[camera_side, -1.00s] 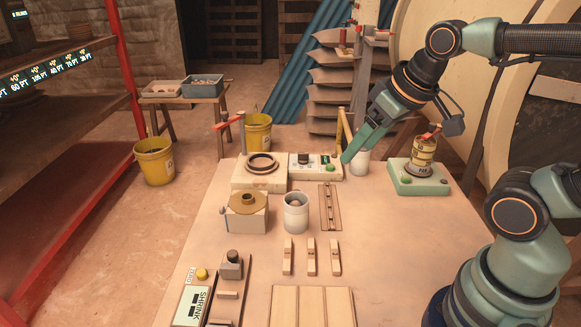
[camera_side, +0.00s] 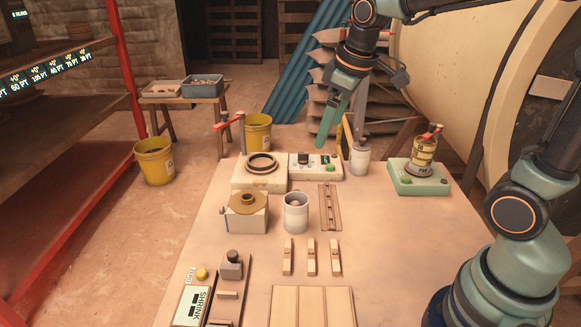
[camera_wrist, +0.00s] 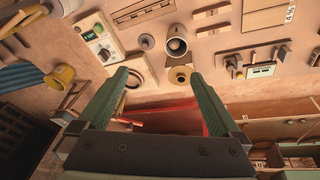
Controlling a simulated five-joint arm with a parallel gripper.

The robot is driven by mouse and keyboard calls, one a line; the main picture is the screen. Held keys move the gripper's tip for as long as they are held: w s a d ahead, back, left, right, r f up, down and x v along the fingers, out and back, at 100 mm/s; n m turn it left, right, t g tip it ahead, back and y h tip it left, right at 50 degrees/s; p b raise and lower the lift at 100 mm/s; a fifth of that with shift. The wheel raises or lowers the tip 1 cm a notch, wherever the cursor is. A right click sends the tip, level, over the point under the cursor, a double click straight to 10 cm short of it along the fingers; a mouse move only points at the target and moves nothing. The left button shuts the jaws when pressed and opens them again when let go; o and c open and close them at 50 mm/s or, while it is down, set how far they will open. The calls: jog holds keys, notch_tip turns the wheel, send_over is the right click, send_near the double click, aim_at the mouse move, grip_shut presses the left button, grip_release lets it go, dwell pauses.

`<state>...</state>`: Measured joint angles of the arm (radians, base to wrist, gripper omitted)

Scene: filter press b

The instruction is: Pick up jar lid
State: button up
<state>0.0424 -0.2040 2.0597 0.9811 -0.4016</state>
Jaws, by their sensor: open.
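My gripper (camera_side: 322,140) is open and empty, pointing down above the back of the table. In the wrist view its two fingers (camera_wrist: 159,77) stand wide apart. A brass-coloured disc with a raised centre (camera_side: 247,201) lies on a pale block, front-left of my gripper; it looks like a lid, but I cannot tell for sure that it is the jar lid. It also shows between the fingers in the wrist view (camera_wrist: 180,76). An open white jar (camera_side: 296,216) stands right of the block. A closed white jar (camera_side: 360,160) stands right of my gripper.
A dark ring on a pale base (camera_side: 261,165) and a control panel with a green button (camera_side: 316,168) stand at the back. A green scale-like base with a yellow can (camera_side: 422,170) is at the right. Small wooden blocks (camera_side: 311,256) lie in front. The table's right front is clear.

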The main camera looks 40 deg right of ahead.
jog(key=w+d+f+n+g, duration=0.25)
jog(key=w+f, duration=0.25)
jog(key=w, duration=0.3)
jog(key=n, duration=0.4)
send_over(296, 190)
notch_tip(296, 190, down, 9)
jog(key=shift+g, duration=0.45)
jog(key=f, duration=0.6)
jog(key=shift+s+d+f, duration=0.1)
jog(key=shift+s, duration=0.2)
jog(key=shift+w+a+f, duration=0.1)
jog(key=shift+a+f, duration=0.05)
jog(key=shift+f, duration=1.15)
jog(key=shift+a+f, duration=0.1)
jog(key=shift+f, duration=1.2)
jog(key=c, duration=1.3)
